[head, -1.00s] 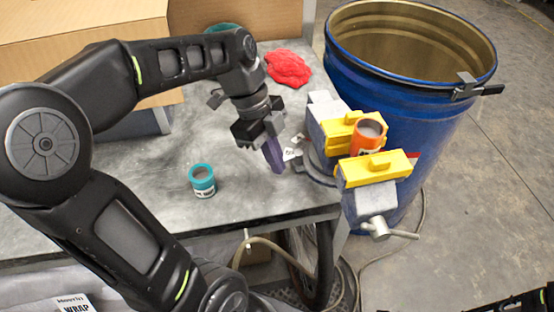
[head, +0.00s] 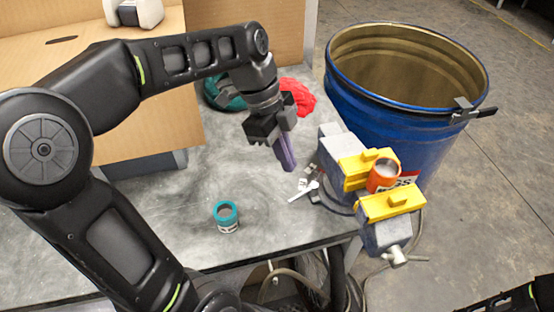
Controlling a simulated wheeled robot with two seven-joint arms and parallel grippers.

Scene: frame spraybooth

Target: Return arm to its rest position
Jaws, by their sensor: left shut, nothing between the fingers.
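My left arm comes in from the left and arches over the grey workbench (head: 190,230). Its left gripper (head: 289,163) points down above the bench, fingers together with nothing between them. It hangs left of the grey vise with yellow jaws, apart from it. An orange can (head: 383,175) sits between the yellow jaws of the vise (head: 391,204). A teal-lidded jar (head: 226,217) stands upright on the bench, below and left of the gripper. A small piece of dark arm shows at the bottom right corner; no right gripper fingers show.
A blue drum (head: 385,120) with an open top stands behind the vise. A red cloth (head: 297,97) and a teal item (head: 222,92) lie at the back of the bench. A cardboard box (head: 150,120) is at back left. Small metal pieces (head: 305,190) lie near the vise.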

